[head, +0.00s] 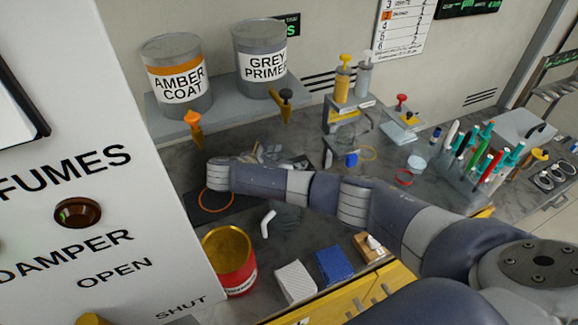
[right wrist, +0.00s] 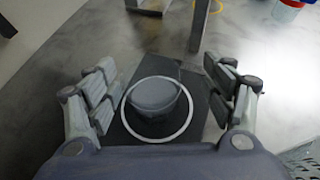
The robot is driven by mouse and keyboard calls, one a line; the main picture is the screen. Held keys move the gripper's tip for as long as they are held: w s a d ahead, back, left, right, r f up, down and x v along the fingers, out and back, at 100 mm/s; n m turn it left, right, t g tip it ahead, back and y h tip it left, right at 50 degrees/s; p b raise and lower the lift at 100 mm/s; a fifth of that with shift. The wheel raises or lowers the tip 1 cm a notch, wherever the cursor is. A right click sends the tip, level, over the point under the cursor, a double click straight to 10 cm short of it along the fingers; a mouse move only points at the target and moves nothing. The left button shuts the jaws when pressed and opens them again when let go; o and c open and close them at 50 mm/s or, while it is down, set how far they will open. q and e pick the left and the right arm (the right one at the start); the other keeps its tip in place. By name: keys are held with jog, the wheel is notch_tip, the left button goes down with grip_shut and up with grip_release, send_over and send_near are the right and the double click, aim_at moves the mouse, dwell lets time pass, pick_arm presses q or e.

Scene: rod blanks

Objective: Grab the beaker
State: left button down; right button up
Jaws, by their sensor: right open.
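In the right wrist view, a round, grey, see-through vessel that looks like the beaker (right wrist: 155,96) stands within a pale ring (right wrist: 128,128) on a dark mat (right wrist: 190,78). My right gripper (right wrist: 158,72) is open, with one finger on each side of the beaker and a gap to both. In the head view my right gripper (head: 272,156) is partly hidden behind my right forearm, which also hides the beaker there. My left gripper does not show.
An orange ring (head: 216,200) lies on a dark mat left of the gripper. A bottle stand (head: 345,122) is behind. A red can (head: 232,278), white box (head: 295,282) and blue box (head: 335,265) are in front. A tube rack (head: 470,185) is at right.

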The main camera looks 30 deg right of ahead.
aim_at(293, 159)
jog(key=shift+w+d+f, duration=0.35)
jog(key=shift+d+f, duration=0.05)
jog(key=shift+f, duration=0.05)
jog(key=x, duration=0.3)
jog(key=shift+w+a+f, duration=0.1)
jog(key=shift+w+f, duration=0.05)
jog(key=shift+f, duration=0.15)
jog(key=shift+w+d+f, duration=0.15)
jog(key=shift+d+f, duration=0.1)
jog(key=shift+d, duration=0.15)
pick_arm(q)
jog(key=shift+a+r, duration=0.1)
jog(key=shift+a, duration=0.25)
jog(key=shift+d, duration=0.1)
pick_arm(e)
jog(key=c, duration=0.3)
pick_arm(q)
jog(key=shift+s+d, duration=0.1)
pick_arm(e)
jog(key=c, duration=1)
jog(key=shift+c, duration=0.6)
jog(key=shift+r, duration=0.15)
